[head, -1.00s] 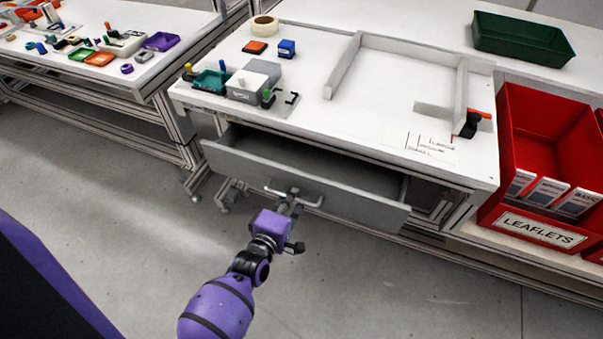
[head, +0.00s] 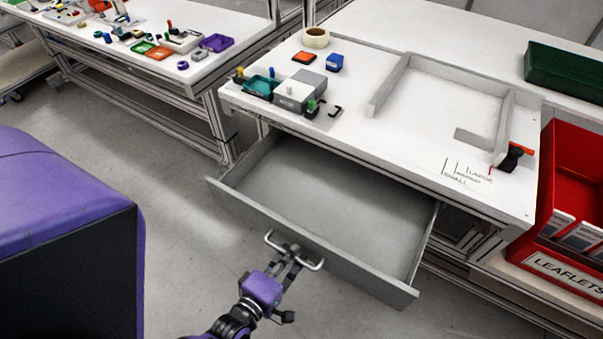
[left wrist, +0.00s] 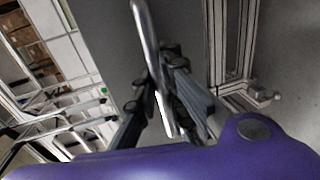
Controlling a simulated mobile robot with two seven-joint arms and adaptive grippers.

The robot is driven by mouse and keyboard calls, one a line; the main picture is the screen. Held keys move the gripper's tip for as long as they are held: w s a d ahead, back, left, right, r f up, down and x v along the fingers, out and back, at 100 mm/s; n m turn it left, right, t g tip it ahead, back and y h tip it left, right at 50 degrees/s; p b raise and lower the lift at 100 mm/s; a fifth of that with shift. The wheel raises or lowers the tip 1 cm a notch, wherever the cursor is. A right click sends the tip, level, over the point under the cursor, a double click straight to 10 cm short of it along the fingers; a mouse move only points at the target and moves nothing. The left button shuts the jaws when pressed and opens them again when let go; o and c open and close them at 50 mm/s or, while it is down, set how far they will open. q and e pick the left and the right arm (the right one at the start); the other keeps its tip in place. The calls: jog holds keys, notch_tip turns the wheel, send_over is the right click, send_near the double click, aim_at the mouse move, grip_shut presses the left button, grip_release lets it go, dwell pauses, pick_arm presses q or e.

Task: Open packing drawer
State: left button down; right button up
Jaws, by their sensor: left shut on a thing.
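The grey packing drawer (head: 315,195) under the white table is pulled well out, and its inside looks empty. Its metal bar handle (head: 312,266) sits on the front panel. My left gripper (head: 290,258) is shut on the handle near its middle. In the left wrist view the handle (left wrist: 146,50) runs between the fingers of my left gripper (left wrist: 165,95), close to the grey drawer front (left wrist: 105,45). My right gripper is in neither view.
The white table (head: 370,140) holds a tape roll (head: 316,38), small colored items and a grey raised frame (head: 440,62). A red leaflets bin (head: 570,190) stands at the right, a green tray (head: 565,72) behind. Open floor lies in front of the drawer.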

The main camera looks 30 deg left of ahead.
pick_arm(q)
jog(key=c, duration=1.8)
grip_release()
jog(key=shift+s, duration=0.15)
jog(key=v, duration=1.2)
